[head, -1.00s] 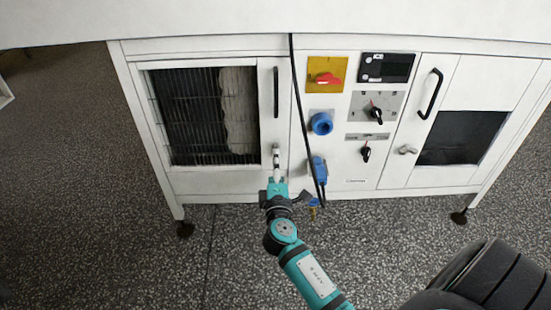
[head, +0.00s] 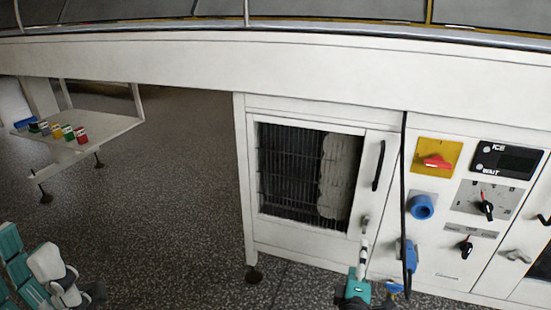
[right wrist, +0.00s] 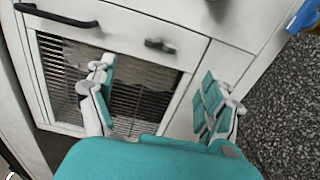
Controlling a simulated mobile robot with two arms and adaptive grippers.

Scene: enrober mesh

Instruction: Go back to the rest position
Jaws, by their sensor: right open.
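My right gripper (right wrist: 158,75) is open and empty in the right wrist view, its two teal-and-grey fingers spread before the white cabinet door. In the head view the right gripper (head: 362,262) shows edge-on, low at the cabinet front, just below the door's small latch (head: 365,224). The latch (right wrist: 160,45) lies beyond the fingertips in the wrist view and is not between them; I cannot tell the exact gap. Part of my left gripper (head: 48,272) shows at the lower left corner of the head view, cut off by the frame, away from the cabinet.
The white cabinet has a meshed door window (head: 290,170), a black bar handle (head: 378,165), and a panel with a red switch (head: 437,161) and blue socket (head: 422,206). A black cable hangs before it. A low white shelf (head: 105,123) holds small coloured items. Floor between is clear.

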